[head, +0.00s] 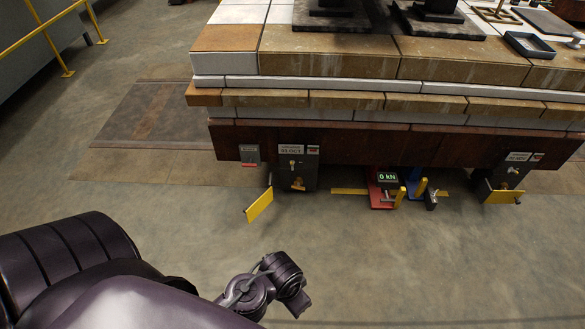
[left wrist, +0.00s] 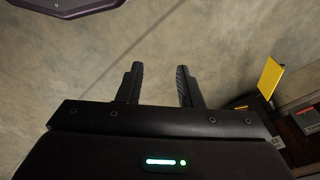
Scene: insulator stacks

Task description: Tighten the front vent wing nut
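Two dark boxes hang under the front edge of the stack, the left box (head: 310,172) and the right box (head: 487,192). The left box carries small brass fittings (head: 298,184) that may include a wing nut; they are too small to tell. Similar brass-coloured fittings (head: 514,171) show at the right box. My left gripper (left wrist: 160,70) is open and empty over bare floor in the left wrist view, with the boxes off to its right. In the head view my left arm shows, but its fingers cannot be made out. My right gripper is not in view.
A yellow flap (head: 259,206) sticks out beside the left box; it also shows in the left wrist view (left wrist: 268,78). A red unit with a "0 kN" display (head: 387,178) stands under the stack's brown beam (head: 400,152). The floor (head: 380,260) in front is clear.

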